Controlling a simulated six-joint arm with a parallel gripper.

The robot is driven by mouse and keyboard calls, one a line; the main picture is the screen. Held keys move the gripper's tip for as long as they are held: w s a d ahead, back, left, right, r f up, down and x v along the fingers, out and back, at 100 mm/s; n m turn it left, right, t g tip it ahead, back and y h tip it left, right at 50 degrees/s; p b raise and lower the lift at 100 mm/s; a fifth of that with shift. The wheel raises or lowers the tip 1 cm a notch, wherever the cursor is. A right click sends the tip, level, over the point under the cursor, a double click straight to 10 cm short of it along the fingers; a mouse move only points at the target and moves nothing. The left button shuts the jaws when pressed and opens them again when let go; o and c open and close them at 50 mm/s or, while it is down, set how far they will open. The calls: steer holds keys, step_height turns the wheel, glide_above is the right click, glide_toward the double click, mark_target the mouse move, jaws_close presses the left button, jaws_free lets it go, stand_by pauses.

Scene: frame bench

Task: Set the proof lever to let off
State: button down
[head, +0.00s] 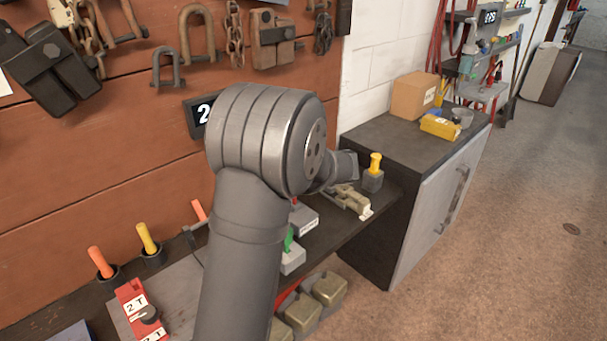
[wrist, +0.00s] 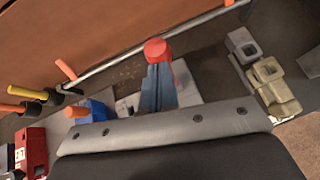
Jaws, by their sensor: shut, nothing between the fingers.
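In the wrist view, a red round knob (wrist: 157,50) stands just beyond the tips of my gripper (wrist: 157,68), over pale plates on the dark bench. The two blue-grey fingers are together and empty. I cannot tell whether they touch the knob. In the head view, a bit of red (head: 294,202) shows above a grey labelled block (head: 304,217), and a green handle (head: 288,240) stands on another grey block (head: 292,260). My arm hides my fingers there. Which handle is the proof lever, and its setting, I cannot read.
A tan clamp (head: 348,200) and a yellow-topped grey block (head: 373,178) lie right. Weights (head: 328,289) sit below. A wooden tool wall (head: 110,180) rises behind.

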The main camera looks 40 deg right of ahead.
steer(key=shift+w+r, duration=0.25)
steer(key=shift+w, duration=0.15)
steer(key=v, duration=1.3)
steer(key=shift+s, duration=0.45)
steer(key=shift+a+f, duration=0.1)
steer(key=shift+f, duration=0.1)
steer(key=x, duration=1.2)
steer(key=shift+f, duration=0.55)
steer(key=shift+s, duration=0.15)
